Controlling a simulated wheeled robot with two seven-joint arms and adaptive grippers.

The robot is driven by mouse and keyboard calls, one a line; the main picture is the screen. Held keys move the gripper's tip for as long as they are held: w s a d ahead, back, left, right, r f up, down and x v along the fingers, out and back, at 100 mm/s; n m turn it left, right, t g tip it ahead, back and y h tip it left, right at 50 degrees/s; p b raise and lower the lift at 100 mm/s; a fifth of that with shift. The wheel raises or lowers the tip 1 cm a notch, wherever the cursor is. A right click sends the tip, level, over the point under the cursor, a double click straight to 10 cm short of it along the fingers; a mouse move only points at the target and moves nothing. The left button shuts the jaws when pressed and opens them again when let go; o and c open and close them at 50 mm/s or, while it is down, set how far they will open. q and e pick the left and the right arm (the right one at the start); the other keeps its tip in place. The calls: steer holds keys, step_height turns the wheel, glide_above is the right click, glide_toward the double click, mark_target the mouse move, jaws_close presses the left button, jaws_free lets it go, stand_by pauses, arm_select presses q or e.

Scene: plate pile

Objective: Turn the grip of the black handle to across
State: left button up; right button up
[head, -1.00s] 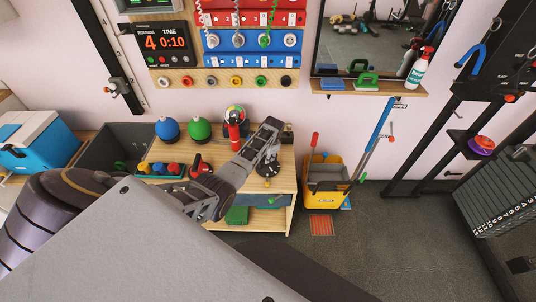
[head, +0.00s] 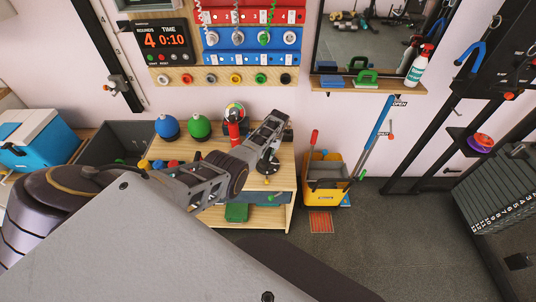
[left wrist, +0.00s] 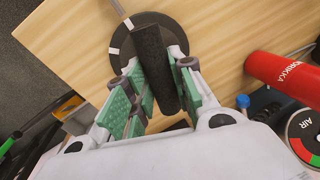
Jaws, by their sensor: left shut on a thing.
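The black handle (left wrist: 152,62) shows in the left wrist view as a thick black cylindrical grip over a round dark base with white marks (left wrist: 115,50). The green-padded fingers of my left gripper (left wrist: 158,88) are shut on the grip, one on each side of it. In the head view the handle's dark base (head: 268,168) stands on the wooden bench top at its right end. My left arm comes down over it from the left and hides most of the grip. My right gripper is not in view.
A red cylinder (left wrist: 285,78) and a round AIR gauge (left wrist: 306,138) stand close by on the right in the left wrist view. Green (head: 200,126) and blue balls stand behind my arm. A yellow bucket (head: 325,190) stands on the floor right of the bench.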

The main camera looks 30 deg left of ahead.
mark_target(272, 162)
arm_select(q)
steer(key=shift+n+g+b, duration=0.3)
steer(key=shift+n+b, duration=0.1)
steer(key=shift+n, duration=1.1)
steer(key=o, duration=1)
steer(key=shift+r, duration=0.1)
steer(key=shift+v, duration=5.85)
steer(key=shift+a, duration=0.15)
